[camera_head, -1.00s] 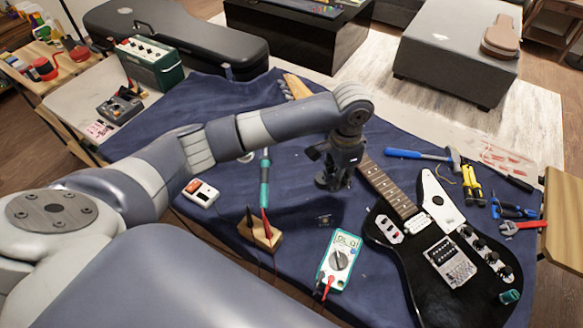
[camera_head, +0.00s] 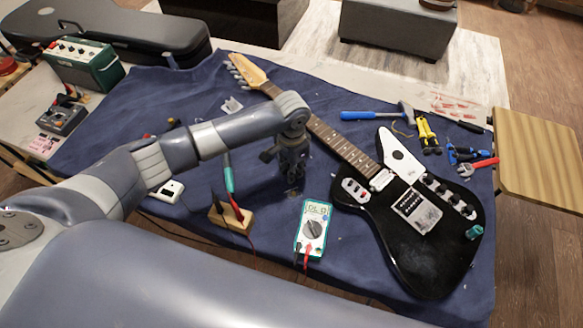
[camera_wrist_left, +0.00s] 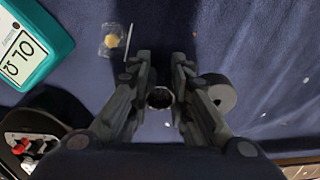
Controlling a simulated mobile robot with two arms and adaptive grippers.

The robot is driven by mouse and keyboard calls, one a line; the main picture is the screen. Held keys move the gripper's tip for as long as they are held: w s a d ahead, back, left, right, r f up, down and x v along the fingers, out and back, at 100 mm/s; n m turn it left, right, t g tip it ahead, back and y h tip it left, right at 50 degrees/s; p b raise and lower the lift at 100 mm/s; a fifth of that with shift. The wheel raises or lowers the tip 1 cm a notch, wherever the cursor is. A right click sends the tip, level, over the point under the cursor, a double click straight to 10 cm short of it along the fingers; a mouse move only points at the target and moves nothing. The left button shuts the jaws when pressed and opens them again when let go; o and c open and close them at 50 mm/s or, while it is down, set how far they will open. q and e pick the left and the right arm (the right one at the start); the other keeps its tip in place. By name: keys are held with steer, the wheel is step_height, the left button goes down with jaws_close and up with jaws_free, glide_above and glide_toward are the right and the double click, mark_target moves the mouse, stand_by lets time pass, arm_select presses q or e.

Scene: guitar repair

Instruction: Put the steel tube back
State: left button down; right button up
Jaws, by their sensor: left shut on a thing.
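My left gripper (camera_head: 291,186) hangs pointing down over the blue cloth, behind the multimeter and left of the guitar neck. In the left wrist view its fingers (camera_wrist_left: 160,90) are shut on the steel tube (camera_wrist_left: 160,97), seen end-on as a shiny ring with a dark inside. The tube is hard to make out in the head view. I cannot tell whether its lower end touches the cloth. A grey round thing with a dark opening (camera_wrist_left: 221,97) is just right of the fingers in the left wrist view. My right gripper is not in view.
The green multimeter (camera_head: 313,229) lies in front of the gripper. A wooden block (camera_head: 230,217) with probes is to its left. The black guitar (camera_head: 425,240) lies to the right, with hand tools beyond it. A small clear packet (camera_wrist_left: 113,39) lies near the fingers.

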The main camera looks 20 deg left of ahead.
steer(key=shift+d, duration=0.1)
arm_select(q)
steer(key=c, duration=1.5)
jaws_free()
steer(key=shift+f, duration=0.1)
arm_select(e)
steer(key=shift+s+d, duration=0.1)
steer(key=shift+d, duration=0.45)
arm_select(q)
step_height(320, 180, up, 11)
steer(key=shift+r+b, duration=0.2)
steer(key=shift+b, duration=0.3)
steer(key=shift+r, duration=0.45)
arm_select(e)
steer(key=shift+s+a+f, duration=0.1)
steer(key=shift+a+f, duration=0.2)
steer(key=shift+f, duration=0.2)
arm_select(q)
steer(key=shift+s, duration=0.1)
